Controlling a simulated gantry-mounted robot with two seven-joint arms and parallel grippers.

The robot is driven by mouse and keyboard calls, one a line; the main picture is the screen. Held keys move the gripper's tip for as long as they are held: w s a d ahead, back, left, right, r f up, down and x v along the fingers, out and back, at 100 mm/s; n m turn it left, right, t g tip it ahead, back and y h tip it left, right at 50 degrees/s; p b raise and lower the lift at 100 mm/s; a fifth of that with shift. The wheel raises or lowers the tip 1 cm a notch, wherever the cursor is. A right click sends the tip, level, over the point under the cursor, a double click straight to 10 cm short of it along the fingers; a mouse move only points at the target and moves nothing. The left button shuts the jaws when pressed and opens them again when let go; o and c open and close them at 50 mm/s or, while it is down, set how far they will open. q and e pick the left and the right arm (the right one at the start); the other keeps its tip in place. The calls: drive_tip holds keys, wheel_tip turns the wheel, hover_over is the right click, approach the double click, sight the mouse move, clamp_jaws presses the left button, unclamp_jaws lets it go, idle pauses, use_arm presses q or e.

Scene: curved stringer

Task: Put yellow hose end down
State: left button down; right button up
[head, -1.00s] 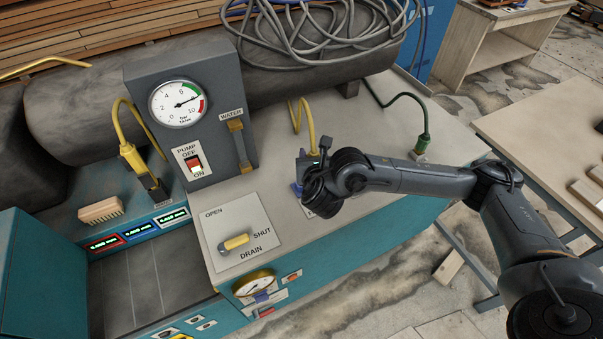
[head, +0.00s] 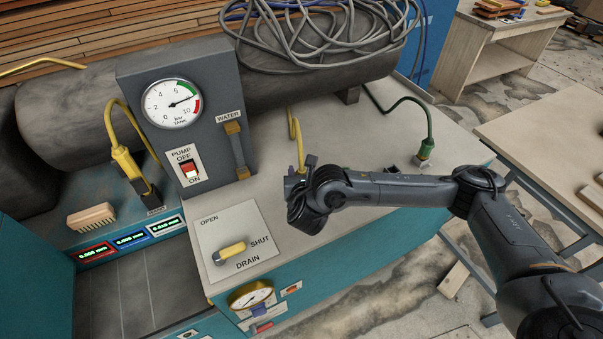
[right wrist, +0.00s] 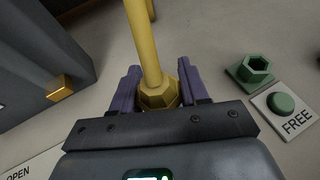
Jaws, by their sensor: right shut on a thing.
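My right gripper (head: 299,180) is over the grey counter top, mostly hidden behind its own wrist in the head view. In the right wrist view its purple fingers (right wrist: 158,92) are shut on the yellow hose end (right wrist: 158,97), a brass-yellow hex fitting. The yellow hose (head: 295,128) runs up from the fitting. The bottom of the fitting is hidden, so I cannot tell whether it touches the counter. My left gripper is not in view.
A green hex socket (right wrist: 255,69) and a FREE button (right wrist: 281,103) lie right of the fitting in the wrist view. The gauge box (head: 185,125) stands left, the drain panel (head: 235,241) nearer. A green hose (head: 428,128) stands at the right.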

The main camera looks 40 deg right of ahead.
drive_tip(key=shift+f, duration=0.2)
drive_tip(key=o, duration=1.1)
drive_tip(key=shift+o, duration=0.2)
drive_tip(key=shift+r, duration=0.1)
